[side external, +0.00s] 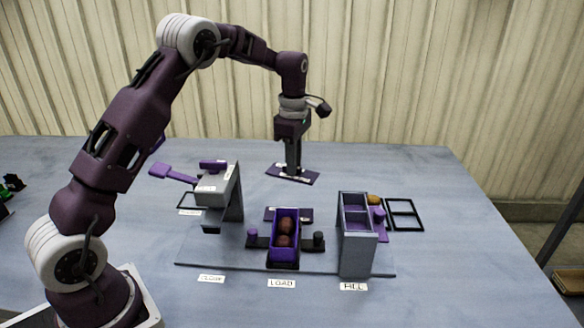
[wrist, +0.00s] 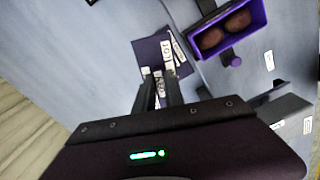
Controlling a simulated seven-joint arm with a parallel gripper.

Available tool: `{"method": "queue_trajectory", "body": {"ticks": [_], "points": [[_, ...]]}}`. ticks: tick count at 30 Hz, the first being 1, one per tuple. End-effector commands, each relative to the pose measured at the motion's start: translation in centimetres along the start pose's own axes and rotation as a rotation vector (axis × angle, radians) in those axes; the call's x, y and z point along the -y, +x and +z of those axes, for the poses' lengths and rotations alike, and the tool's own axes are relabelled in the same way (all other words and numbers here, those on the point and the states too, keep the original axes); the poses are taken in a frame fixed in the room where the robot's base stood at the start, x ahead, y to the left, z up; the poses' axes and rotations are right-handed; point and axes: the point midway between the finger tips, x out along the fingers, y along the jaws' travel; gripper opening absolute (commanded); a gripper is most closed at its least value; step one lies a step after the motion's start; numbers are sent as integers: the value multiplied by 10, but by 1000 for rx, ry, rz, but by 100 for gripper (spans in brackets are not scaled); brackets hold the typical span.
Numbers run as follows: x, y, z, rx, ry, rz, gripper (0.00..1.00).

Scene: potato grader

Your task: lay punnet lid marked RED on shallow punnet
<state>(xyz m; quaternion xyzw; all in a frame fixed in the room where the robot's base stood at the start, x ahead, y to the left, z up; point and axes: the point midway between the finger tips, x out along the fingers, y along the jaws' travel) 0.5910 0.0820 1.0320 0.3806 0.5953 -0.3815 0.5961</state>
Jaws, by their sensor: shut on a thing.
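My gripper (side external: 293,168) points straight down, shut on a flat dark purple lid (side external: 305,178) with white labels. I cannot tell whether the lid touches the table or hangs just above it. Its marking is too small to read in the side view. In the wrist view my fingers (wrist: 161,92) reach toward white labels and a dark purple plate (wrist: 148,48); how much of this is the held lid is unclear. A purple punnet (side external: 272,250) holding brown potatoes stands at LOAD, in front of the lid. It also shows in the wrist view (wrist: 259,12).
Another dark purple plate (side external: 271,214) lies behind the punnet. A grey stand (side external: 222,196) is left of the punnet and a grey compartmented box (side external: 356,255) is right. A black frame (side external: 404,229) and a yellowish potato (side external: 374,199) lie farther right. The table behind is clear.

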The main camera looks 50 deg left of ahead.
Motion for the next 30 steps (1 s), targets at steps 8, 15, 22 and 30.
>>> {"method": "queue_trajectory", "body": {"ticks": [8,15,22,30], "points": [[95,-16,34,1,835,0,0],[138,-16,40,-1,1207,0,0],[140,12,40,0,1222,-4,0],[139,32,40,-1,1220,-1,0]]}}
